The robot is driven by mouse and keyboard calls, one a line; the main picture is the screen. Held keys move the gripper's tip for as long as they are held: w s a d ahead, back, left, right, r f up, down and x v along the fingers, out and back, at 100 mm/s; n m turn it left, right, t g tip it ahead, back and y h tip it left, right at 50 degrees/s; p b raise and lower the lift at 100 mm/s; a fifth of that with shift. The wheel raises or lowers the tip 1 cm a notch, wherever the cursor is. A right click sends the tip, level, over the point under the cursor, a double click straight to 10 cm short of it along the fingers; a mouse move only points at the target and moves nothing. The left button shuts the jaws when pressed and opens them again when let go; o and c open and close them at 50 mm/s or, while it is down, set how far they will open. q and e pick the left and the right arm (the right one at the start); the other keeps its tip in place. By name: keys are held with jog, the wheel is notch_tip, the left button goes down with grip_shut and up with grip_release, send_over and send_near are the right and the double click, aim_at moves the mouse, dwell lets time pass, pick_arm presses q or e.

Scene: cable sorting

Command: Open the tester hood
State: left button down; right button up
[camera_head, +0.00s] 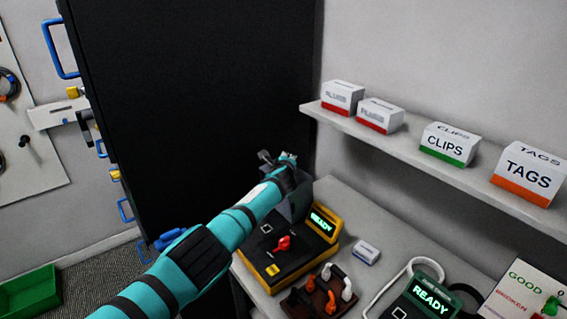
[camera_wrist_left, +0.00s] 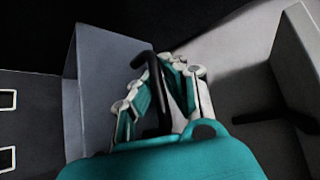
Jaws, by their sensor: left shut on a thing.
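The tester (camera_head: 275,262) is a dark box with yellow edges, a lit READY display and a red knob on top. It stands on the bench below my left forearm. Its grey hood (camera_head: 300,203) shows partly behind my wrist and looks raised at the back of the tester, its exact angle hidden by my arm. My left gripper (camera_head: 279,161) is at the hood's upper end. In the left wrist view, the fingers (camera_wrist_left: 163,95) are closed around a dark bar-like handle (camera_wrist_left: 150,72) beside the grey hood panel (camera_wrist_left: 105,85). My right gripper is in neither view.
A tall black cabinet (camera_head: 200,90) stands close behind my gripper. A wall shelf (camera_head: 400,150) with labelled boxes is at the right. A plug rack (camera_head: 318,295), a small white box (camera_head: 366,252) and a green READY device (camera_head: 428,298) sit on the bench.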

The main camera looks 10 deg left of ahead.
pick_arm(q)
jog(key=shift+d+f, duration=0.1)
dwell(0.3)
jog(key=c, duration=1.4)
grip_release()
jog(key=shift+v, duration=6.05)
